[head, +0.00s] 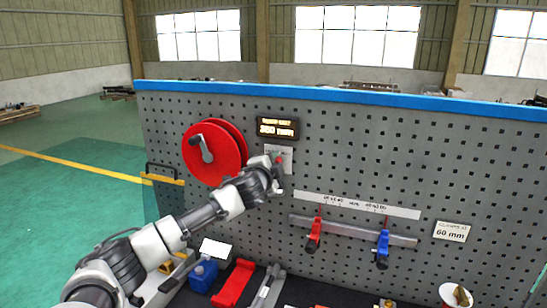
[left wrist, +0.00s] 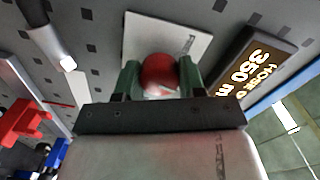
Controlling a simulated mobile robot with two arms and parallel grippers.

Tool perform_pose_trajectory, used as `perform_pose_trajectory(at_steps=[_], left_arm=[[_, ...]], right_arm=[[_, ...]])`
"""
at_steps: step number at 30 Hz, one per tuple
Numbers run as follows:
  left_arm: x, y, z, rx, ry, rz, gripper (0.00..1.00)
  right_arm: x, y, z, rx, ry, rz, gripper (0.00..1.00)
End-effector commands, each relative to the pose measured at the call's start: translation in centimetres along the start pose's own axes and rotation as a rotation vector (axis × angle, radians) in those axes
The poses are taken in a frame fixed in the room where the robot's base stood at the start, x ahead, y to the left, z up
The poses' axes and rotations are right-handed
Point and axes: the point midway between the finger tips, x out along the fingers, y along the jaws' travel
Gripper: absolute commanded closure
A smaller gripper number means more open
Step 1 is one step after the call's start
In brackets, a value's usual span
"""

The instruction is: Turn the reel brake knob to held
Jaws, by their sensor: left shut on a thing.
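The reel brake knob (head: 280,160) is a small red knob on a pale plate (head: 288,152) on the grey pegboard. In the left wrist view the knob (left wrist: 160,73) is round and red, between two dark green fingers. My left gripper (head: 277,174) reaches it from the lower left and is shut on it. The plate's markings are too small or hidden to read the knob's setting. The red reel (head: 232,152) with a grey crank is just left of the knob. My right gripper is not in view.
A lit display (head: 278,128) reading 350 mm is above the knob. A rail (head: 350,231) with a red clamp (head: 314,232) and a blue clamp (head: 382,247) is to the lower right. A blue can (head: 203,276) and red parts (head: 234,284) lie below.

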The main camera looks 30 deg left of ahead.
Motion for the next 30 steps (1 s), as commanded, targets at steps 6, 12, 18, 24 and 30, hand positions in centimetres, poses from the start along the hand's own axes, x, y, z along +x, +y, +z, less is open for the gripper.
perform_pose_trajectory(at_steps=[6, 12, 18, 24, 30], left_arm=[[0.0, -0.2, -0.2, 0.197, -0.004, 0.004, 0.84], [0.0, -0.1, -0.1, 0.346, -0.010, 0.004, 0.84], [0.0, 0.0, -0.1, 0.451, -0.013, 0.005, 0.84], [0.0, 0.1, -0.1, 0.506, -0.014, 0.005, 0.84], [0.0, 0.2, -0.1, 0.525, -0.015, 0.005, 0.84]], right_arm=[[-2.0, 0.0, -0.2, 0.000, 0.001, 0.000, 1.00], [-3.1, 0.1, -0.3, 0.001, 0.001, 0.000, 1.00], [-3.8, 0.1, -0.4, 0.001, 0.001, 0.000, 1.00], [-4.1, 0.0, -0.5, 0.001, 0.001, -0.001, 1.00], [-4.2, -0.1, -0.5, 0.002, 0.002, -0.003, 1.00]])
